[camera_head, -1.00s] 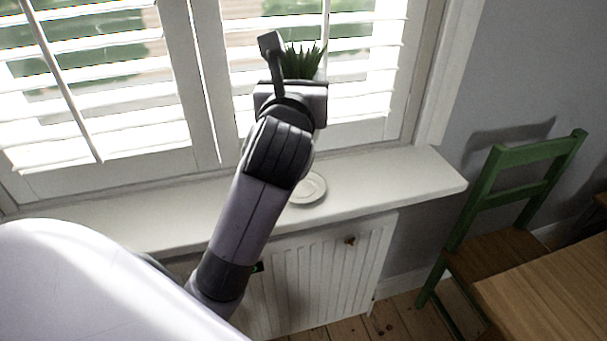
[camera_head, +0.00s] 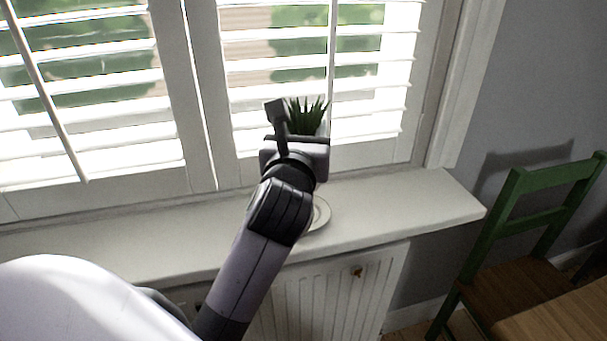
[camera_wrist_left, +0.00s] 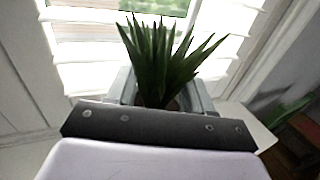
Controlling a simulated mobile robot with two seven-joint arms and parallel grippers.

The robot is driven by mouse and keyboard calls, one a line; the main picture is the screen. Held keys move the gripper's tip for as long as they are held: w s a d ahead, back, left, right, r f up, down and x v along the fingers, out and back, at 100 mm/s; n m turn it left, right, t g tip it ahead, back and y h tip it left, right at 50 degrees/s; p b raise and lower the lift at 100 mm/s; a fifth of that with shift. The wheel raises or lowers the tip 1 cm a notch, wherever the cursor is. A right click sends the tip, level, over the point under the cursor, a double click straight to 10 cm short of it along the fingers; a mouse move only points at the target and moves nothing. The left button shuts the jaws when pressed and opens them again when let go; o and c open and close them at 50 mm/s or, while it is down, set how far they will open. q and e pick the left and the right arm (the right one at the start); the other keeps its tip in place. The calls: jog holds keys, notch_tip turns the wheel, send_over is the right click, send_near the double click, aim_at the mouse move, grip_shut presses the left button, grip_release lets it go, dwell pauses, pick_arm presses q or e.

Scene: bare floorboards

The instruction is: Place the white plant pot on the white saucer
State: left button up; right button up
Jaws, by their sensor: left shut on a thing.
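The potted plant (camera_head: 307,115) has spiky dark green leaves. Its white pot is almost wholly hidden behind my left gripper (camera_head: 303,143) in the head view. In the left wrist view the leaves (camera_wrist_left: 165,60) rise between the grey fingers of my left gripper (camera_wrist_left: 163,92), which is shut on the pot. The plant looks upright. The white saucer (camera_head: 321,214) lies on the windowsill, partly hidden by my left arm, and shows lower in the picture than the pot. I cannot tell the exact gap between them. My right gripper is out of view.
The white windowsill (camera_head: 420,205) is otherwise clear on both sides of the saucer. Shuttered windows (camera_head: 270,110) stand close behind the plant. A radiator (camera_head: 330,295) is below the sill. A green chair (camera_head: 510,230) and a wooden table (camera_head: 560,318) stand at the right.

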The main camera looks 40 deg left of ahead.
pick_arm(q)
notch_tip(320, 180, down, 7)
jog(key=shift+f+b, duration=0.1)
jog(key=shift+b, duration=0.65)
jog(key=o, duration=1.4)
jog(key=shift+d, duration=0.1)
